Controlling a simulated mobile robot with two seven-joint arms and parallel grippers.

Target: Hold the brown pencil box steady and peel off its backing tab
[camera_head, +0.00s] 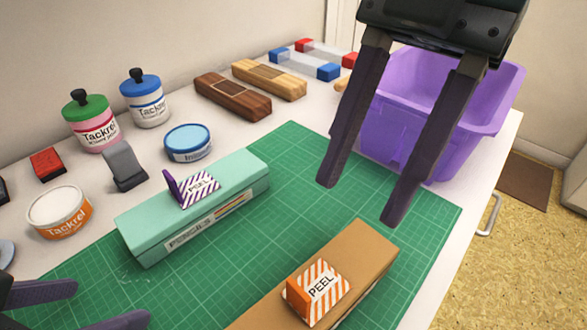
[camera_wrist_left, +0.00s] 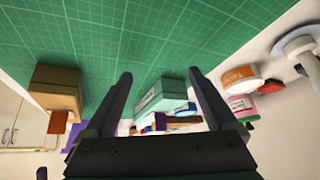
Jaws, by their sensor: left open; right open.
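The brown pencil box (camera_head: 362,262) lies on the green cutting mat at the lower right, its near end cut off by the frame. An orange-striped PEEL label with a raised orange tab (camera_head: 298,298) sits on its top. The box also shows at the left of the left wrist view (camera_wrist_left: 56,92), with the orange tab hanging from it (camera_wrist_left: 57,122). My right gripper (camera_head: 361,198) is open and empty, above the mat beyond the box. My left gripper (camera_head: 106,304) is open and empty at the lower left, apart from the box; it also shows in the left wrist view (camera_wrist_left: 160,77).
A teal pencil box (camera_head: 140,240) with a purple-striped PEEL label lies on the mat (camera_head: 285,165) between the grippers. A purple bin (camera_head: 490,95) stands behind my right gripper. Jars, tins, stamps and wooden blocks (camera_head: 232,98) line the back. Mat around the brown box is clear.

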